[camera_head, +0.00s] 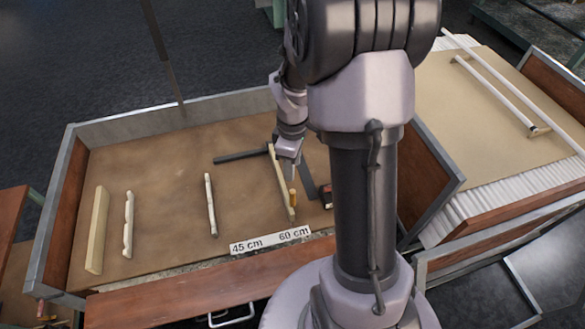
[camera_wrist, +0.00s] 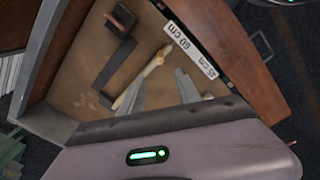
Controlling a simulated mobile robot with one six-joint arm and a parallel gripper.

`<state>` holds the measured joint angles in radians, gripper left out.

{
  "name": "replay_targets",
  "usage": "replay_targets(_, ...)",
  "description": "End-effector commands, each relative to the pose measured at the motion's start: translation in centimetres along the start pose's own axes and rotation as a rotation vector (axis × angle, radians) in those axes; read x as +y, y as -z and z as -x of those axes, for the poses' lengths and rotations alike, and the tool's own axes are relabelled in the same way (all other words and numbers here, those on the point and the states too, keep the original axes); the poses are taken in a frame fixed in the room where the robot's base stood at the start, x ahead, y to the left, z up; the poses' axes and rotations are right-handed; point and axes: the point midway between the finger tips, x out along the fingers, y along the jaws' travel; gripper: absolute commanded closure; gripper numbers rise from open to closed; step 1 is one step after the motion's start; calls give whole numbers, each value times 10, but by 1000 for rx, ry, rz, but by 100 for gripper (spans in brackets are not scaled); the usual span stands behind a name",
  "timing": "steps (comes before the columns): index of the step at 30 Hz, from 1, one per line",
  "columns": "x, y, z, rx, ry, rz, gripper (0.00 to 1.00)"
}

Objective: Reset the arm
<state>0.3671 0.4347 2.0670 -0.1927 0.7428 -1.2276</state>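My gripper (camera_head: 291,160) hangs over the right half of a wide shallow tray (camera_head: 150,200) with a brown floor. In the wrist view its two grey fingers (camera_wrist: 160,85) stand apart, with nothing visible held between them. Beneath and beyond them lies a pale wooden strip (camera_head: 279,180), also in the wrist view (camera_wrist: 148,72). My arm hides part of the tray's right side.
A label reading 45 cm and 60 cm (camera_head: 270,240) is at the tray's front. Pale strips (camera_head: 98,230), (camera_head: 128,224), (camera_head: 211,205) lie to the left. White tubes (camera_head: 495,92) rest on the right-hand crate.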

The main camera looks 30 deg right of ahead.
Motion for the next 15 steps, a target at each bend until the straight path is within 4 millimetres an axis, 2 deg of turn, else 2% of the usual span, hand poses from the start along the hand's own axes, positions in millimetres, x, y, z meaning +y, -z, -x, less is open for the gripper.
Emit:
replay_targets(11,-1,1,2,3,-4,-7,60)
replay_targets(14,-16,12,30,47,-40,-104,60)
replay_targets(15,-31,18,52,85,-63,-183,60)
